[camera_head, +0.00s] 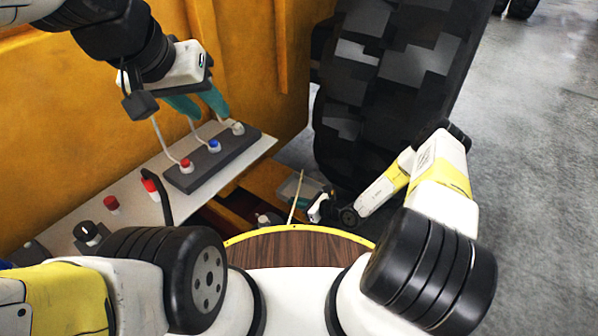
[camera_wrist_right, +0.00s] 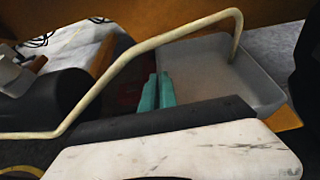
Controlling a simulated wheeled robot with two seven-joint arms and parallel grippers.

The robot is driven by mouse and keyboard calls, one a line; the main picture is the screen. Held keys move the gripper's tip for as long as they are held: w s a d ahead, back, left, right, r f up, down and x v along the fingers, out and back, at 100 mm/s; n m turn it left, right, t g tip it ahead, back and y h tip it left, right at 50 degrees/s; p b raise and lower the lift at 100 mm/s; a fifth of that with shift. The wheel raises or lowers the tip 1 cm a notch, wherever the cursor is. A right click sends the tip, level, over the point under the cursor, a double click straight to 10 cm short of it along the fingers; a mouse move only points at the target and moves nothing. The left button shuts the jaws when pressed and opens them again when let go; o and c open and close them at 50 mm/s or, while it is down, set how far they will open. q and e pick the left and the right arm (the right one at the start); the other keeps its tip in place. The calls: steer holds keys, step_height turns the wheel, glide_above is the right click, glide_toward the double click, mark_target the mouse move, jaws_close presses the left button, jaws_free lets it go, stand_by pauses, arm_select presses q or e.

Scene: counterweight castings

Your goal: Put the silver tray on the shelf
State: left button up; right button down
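The silver tray (camera_head: 298,187) is a shallow grey tray low beside the big tyre, partly hidden by my right gripper. In the right wrist view the tray (camera_wrist_right: 225,75) lies beyond a pale bent rod, its inside looking empty. My right gripper (camera_head: 312,207) is down at the tray's near side. Its teal fingers (camera_wrist_right: 158,92) are close together at the tray's left edge; whether the tray's wall is between them is unclear. My left gripper (camera_head: 198,104) has its teal fingers apart, above the button box. I cannot identify the shelf with certainty.
A dark button box (camera_head: 212,160) with red, blue and white knobs and thin pale stems sits on a light panel (camera_head: 130,205). A large black tyre (camera_head: 395,85) stands behind my right arm. An orange wall (camera_head: 90,120) is at left. Grey floor (camera_head: 535,190) is open at right.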

mark_target(298, 195)
steer(key=s+f, duration=0.2)
steer(key=s, duration=0.7)
steer(key=w, duration=0.5)
steer(key=w+f, duration=0.1)
steer(key=w, duration=0.4)
steer(key=w+d, duration=0.1)
steer(key=w, duration=0.4)
steer(key=shift+f, duration=2.2)
steer(key=c, duration=1.7)
jaws_free()
steer(key=shift+f, duration=0.1)
